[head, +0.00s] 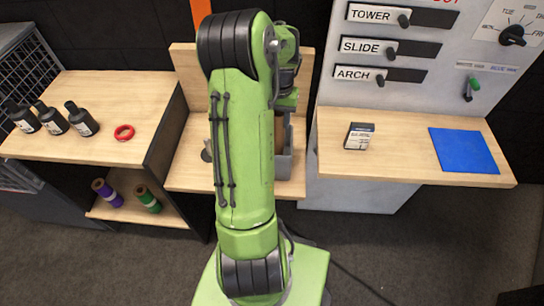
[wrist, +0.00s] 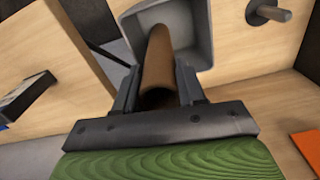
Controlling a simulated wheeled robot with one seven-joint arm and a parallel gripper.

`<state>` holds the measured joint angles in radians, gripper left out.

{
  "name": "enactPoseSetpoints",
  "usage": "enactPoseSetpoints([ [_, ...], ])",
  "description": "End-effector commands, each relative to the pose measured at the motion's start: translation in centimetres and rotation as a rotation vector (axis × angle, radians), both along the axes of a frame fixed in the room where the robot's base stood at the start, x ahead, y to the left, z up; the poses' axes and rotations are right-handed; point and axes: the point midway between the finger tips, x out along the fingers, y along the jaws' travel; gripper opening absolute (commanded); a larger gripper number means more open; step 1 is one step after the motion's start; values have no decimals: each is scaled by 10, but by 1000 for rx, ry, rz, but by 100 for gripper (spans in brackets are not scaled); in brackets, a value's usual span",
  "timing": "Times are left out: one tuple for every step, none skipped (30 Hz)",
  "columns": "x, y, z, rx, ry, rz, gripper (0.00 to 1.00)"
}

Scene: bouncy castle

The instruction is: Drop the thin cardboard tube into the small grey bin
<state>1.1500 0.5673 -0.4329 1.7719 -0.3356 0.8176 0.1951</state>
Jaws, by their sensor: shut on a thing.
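The thin brown cardboard tube (wrist: 158,62) is held between the two fingers of my gripper (wrist: 158,92) in the wrist view. Its far end overlaps the opening of the small grey bin (wrist: 201,30); I cannot tell how far inside it reaches. In the head view the bin (head: 285,168) stands on the middle wooden shelf, partly hidden behind my green arm. A bit of the brown tube (head: 279,134) shows just above it. My fingers are mostly hidden by the arm there.
A dark peg (wrist: 268,12) sticks out beside the bin. The left bench holds several black bottles (head: 54,120) and a red ring (head: 124,132). The right shelf holds a small box (head: 359,136) and a blue mat (head: 464,151). A tall wooden panel (head: 187,75) stands behind the middle shelf.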

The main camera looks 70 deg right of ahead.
Motion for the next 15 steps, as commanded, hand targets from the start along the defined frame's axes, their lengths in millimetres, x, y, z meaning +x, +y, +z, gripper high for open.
enactPoseSetpoints([
  [0,0,-10,0,0,0,0],
  [0,0,-12,0,0,0,0],
  [0,0,-13,-1,0,0,0],
  [0,0,-13,-1,0,0,0],
  [0,0,-13,-1,0,0,0],
  [0,0,-12,-1,0,0,0],
  [0,0,-11,-1,0,0,0],
  [0,0,-11,-1,0,0,0],
  [0,0,-11,-1,0,0,0],
  [0,0,-11,-1,0,0,41],
  [0,0,-11,-1,0,0,46],
  [0,0,-10,-1,0,0,52],
  [0,0,-10,-1,0,0,56],
  [0,0,-10,-1,0,0,61],
  [0,0,-10,-1,0,0,67],
])
